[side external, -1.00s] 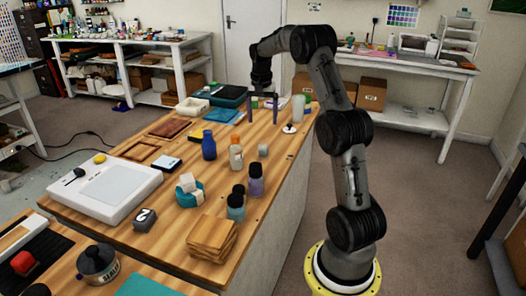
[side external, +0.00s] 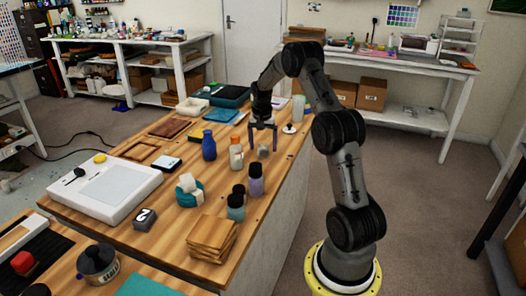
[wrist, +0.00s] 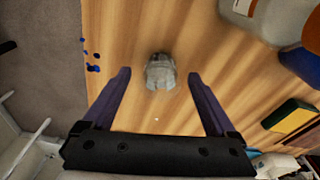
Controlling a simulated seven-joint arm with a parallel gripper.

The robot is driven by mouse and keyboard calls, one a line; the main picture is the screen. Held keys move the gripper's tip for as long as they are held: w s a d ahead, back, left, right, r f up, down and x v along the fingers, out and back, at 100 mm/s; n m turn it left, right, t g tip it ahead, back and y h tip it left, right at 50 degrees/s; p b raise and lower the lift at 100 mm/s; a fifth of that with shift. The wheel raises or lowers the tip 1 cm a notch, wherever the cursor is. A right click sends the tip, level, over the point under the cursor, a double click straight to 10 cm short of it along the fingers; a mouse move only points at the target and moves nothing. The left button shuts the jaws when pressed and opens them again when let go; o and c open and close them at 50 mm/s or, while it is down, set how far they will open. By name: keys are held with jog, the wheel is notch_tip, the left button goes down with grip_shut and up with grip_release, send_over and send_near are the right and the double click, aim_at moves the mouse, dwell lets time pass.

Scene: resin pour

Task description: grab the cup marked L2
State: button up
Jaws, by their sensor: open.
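No L2 mark can be read on anything in view, so I cannot tell which thing is the cup. A small grey-white object (side external: 263,152) stands on the wooden table below my gripper (side external: 262,148). In the wrist view the grey object (wrist: 160,72) lies between the fingertips of my open gripper (wrist: 158,76), with gaps on both sides. Its shape is rough and I cannot tell if it is a cup. A pale, translucent cup-like cylinder (side external: 298,108) stands farther back near the table's right edge.
An orange-capped bottle (side external: 236,153) and a blue bottle (side external: 209,146) stand left of my gripper. Dark-capped jars (side external: 256,180) stand nearer the camera. A white disc with a dark knob (side external: 289,128) lies at the right edge. Small blue spots (wrist: 92,62) show in the wrist view.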

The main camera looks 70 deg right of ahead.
jog(key=c, duration=1.4)
jog(key=shift+c, duration=0.2)
